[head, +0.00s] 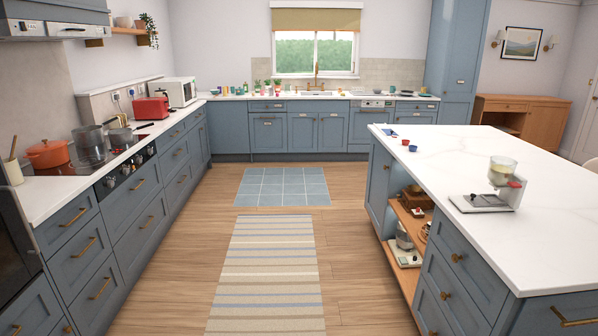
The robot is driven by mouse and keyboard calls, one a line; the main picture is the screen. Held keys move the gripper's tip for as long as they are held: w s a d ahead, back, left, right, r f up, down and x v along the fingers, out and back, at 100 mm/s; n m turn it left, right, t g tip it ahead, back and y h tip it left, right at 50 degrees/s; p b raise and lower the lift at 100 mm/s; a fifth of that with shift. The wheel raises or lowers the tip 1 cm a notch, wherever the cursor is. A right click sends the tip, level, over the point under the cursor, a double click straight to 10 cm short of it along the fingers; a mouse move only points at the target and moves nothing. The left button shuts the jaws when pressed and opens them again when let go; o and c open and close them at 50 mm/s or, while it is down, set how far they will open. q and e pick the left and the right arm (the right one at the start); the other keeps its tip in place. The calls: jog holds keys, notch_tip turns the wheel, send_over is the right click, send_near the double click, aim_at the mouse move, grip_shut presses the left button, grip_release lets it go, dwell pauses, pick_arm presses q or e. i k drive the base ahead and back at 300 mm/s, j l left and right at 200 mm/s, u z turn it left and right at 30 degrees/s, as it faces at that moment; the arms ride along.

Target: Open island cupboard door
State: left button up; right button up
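The kitchen island (470,165) stands on the right, with blue-grey fronts under a white marbled top. Closer to me are drawers with round brass knobs (458,257). On the near end, a front with a brass bar handle (575,318) is cut off by the picture's edge, so I cannot tell whether it is a door or a drawer. Neither of my grippers is in view.
Open wooden shelves (407,222) in the island hold small appliances. A kitchen scale (481,203) and a blender-like appliance (503,173) stand on top. A striped rug (267,275) and a blue mat (284,187) lie on the clear aisle floor. Counters line the left and back.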

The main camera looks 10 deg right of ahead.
aim_at(380, 159)
jog(key=i+z, duration=0.4)
jog(key=i, duration=1.45)
jog(key=i+j+z, duration=0.1)
jog(key=i+z, duration=0.15)
jog(key=i, duration=0.35)
jog(key=i+j+z, duration=0.25)
jog(key=i, duration=0.3)
jog(key=i+j+z, duration=0.25)
jog(key=i, duration=0.35)
jog(key=i+j+z, duration=0.25)
jog(key=i+j, duration=0.15)
jog(key=i, duration=0.1)
